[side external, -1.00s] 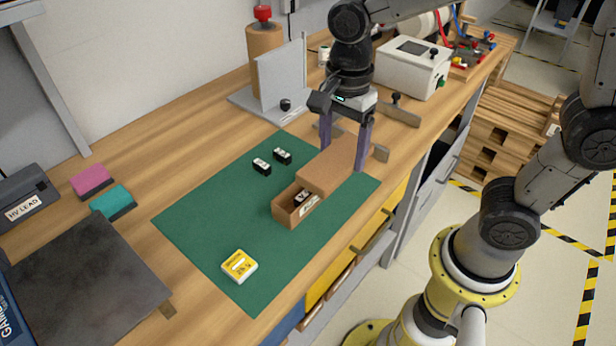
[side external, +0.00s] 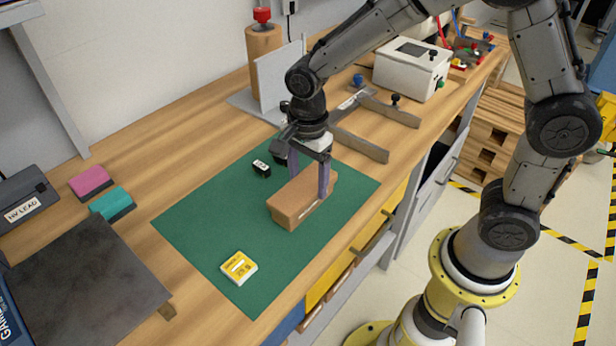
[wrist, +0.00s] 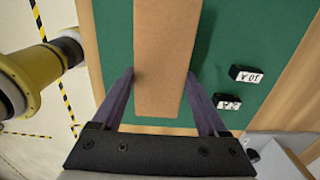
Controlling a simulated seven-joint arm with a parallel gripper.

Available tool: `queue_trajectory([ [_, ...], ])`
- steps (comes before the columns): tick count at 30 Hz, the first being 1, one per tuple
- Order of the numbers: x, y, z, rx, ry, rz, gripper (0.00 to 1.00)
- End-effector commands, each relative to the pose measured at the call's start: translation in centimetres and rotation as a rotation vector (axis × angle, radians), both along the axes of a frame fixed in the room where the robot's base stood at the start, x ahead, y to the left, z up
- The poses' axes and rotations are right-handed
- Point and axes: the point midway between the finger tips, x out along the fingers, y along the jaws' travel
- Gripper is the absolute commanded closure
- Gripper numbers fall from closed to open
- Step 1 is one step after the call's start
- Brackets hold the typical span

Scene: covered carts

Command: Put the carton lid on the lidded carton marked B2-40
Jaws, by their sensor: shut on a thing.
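The brown carton lid (side external: 300,190) lies lengthwise over the open carton (side external: 281,219) on the green mat. The carton's inside is hidden. A pale label shows on the carton's near long side, too small to read. My gripper (side external: 308,184) is shut on the lid, with one purple finger on each long side. In the wrist view, the lid (wrist: 166,45) runs as a plain brown strip between my fingers (wrist: 160,76). I cannot tell whether the lid is fully seated or slightly above the rim.
Two small black blocks with white labels (wrist: 245,74) (wrist: 228,102) lie on the green mat (side external: 205,220) behind the carton. The mat's left part is free.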

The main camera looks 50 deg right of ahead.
Motion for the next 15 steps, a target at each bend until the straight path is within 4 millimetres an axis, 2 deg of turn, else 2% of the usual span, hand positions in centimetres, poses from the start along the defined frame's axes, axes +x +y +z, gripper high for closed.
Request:
queue_trajectory([
  [7, -0.02, 0.00, -0.31, 0.000, 0.000, 0.000, 0.75],
  [8, -0.01, 0.00, -0.34, 0.000, 0.000, 0.000, 0.22],
  [12, -0.01, 0.00, -0.30, 0.000, 0.000, 0.000, 0.00],
  [15, -0.01, 0.00, -0.29, 0.000, 0.000, 0.000, 0.00],
])
